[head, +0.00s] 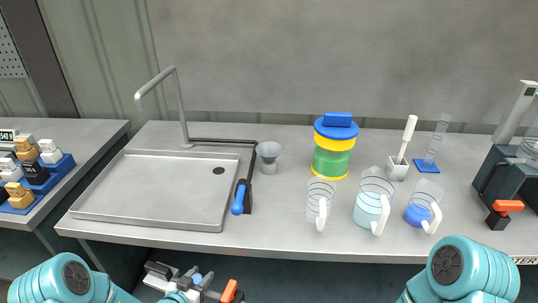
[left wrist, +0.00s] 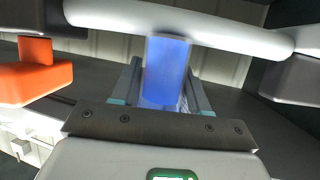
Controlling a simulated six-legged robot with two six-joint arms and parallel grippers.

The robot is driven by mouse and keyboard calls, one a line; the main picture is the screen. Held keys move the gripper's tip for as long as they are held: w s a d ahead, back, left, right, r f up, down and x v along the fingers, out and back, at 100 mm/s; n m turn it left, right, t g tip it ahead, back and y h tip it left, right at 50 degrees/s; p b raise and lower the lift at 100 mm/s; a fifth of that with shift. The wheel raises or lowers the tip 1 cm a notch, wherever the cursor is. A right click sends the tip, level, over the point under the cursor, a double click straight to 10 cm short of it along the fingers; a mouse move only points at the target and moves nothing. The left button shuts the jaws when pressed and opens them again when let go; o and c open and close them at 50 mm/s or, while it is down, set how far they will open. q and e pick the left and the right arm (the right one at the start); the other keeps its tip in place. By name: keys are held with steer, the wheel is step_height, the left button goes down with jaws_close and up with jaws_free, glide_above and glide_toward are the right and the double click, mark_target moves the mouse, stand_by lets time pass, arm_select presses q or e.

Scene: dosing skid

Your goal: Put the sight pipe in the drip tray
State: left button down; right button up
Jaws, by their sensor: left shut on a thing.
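My left gripper (left wrist: 164,90) is shut on a translucent blue tube, which looks like the sight pipe (left wrist: 168,70). The pipe stands between the two fingers in the left wrist view, and a white bar crosses in front of its upper end. I cannot tell whether it is still joined to a fitting. In the head view my left gripper (head: 190,284) is low at the bottom edge, below the bench front. A shallow grey metal basin (head: 130,205) with a drain hole lies on the bench at left; I cannot tell if it is the drip tray. My right gripper is out of view.
An orange handle (left wrist: 35,75) sits left of my fingers in the wrist view.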

arm_select(q)
steer(key=s+r+m+h+p, duration=0.1)
steer(key=s+r+p, duration=0.1)
steer(key=s+r, duration=0.3)
steer(key=s+d+r+m+g+h+p, duration=0.1)
steer(key=s+r, duration=0.5)
steer(key=r, duration=0.7)
steer(key=shift+d+r+p, duration=0.15)
steer(key=shift+p, duration=0.65)
